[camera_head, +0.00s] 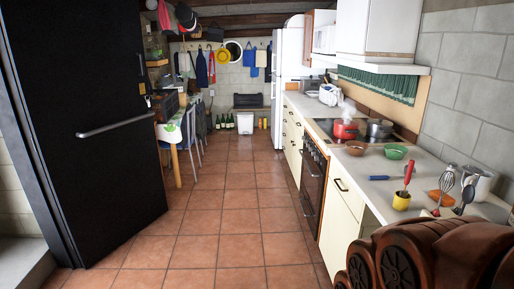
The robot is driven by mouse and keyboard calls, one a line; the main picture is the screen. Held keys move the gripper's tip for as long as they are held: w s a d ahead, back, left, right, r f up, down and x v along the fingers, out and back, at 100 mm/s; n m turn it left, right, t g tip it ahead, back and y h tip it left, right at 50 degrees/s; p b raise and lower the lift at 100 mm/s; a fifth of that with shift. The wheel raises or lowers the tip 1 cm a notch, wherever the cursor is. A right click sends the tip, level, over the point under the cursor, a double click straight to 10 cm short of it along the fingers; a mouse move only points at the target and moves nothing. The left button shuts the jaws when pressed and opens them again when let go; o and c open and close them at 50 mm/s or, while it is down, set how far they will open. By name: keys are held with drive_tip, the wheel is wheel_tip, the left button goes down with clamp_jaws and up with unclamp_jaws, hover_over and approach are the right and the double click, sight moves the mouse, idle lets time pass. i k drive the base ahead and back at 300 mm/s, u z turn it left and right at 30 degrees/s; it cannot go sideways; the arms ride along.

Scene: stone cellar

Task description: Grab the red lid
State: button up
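A red pot (345,131) stands on the dark stove top along the right-hand counter, with pale steam rising above it. It is small and far off, and I cannot clearly tell a red lid apart from the pot. My gripper is not in view, so where it is relative to the pot does not show.
A metal pot (379,129) stands right of the red one. Bowls, a yellow cup (401,201) and utensils stand nearer on the counter (372,167). A black door (90,120) is at left, a table and chairs beyond. The tiled floor (235,215) between is clear.

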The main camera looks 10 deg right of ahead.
sight(339, 122)
drive_tip(key=i, duration=1.65)
drive_tip(key=z, duration=0.45)
drive_tip(key=i, duration=2.3)
drive_tip(key=z, duration=0.3)
